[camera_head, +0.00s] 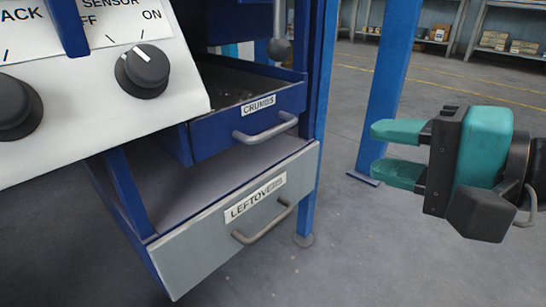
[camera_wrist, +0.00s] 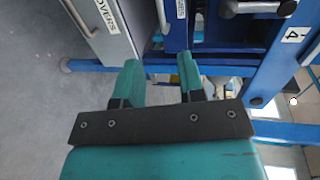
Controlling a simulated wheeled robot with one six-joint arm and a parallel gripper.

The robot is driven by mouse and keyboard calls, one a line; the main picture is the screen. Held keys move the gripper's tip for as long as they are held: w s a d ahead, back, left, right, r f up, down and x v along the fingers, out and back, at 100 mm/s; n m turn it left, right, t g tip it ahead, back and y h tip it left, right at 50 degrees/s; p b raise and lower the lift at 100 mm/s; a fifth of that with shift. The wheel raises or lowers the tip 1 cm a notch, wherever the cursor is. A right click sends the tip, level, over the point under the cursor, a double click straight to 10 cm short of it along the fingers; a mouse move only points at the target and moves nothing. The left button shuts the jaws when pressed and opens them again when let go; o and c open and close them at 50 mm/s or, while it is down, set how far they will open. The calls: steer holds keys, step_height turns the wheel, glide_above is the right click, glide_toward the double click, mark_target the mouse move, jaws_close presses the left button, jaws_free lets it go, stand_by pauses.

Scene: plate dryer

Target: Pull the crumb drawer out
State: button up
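The crumb drawer (camera_head: 219,134) is blue with a CRUMBS label and a grey bar handle (camera_head: 266,131). In the head view it stands out from the frame, its open top showing dark specks inside. Its label shows at the top of the wrist view (camera_wrist: 181,9), with the handle (camera_wrist: 162,16) left of it. My gripper (camera_head: 384,153) is open and empty, right of the drawer and apart from the handle. In the wrist view, its teal fingers (camera_wrist: 158,72) are spread with nothing between them.
A grey LEFTOVERS drawer (camera_head: 200,248) stands out below the crumb drawer, with its own handle (camera_head: 265,222). A white panel with black knobs (camera_head: 142,71) is at upper left. A blue post (camera_head: 388,85) stands behind my gripper.

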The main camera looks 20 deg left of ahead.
mark_target(276, 132)
steer(key=p+x, duration=1.6)
steer(key=shift+w+a+r, duration=0.1)
steer(key=shift+r, duration=0.1)
steer(key=shift+w+a+f+p, duration=0.25)
steer(key=shift+a+f+p, duration=0.15)
steer(key=shift+a, duration=0.1)
steer(key=shift+r, duration=0.1)
jaws_close()
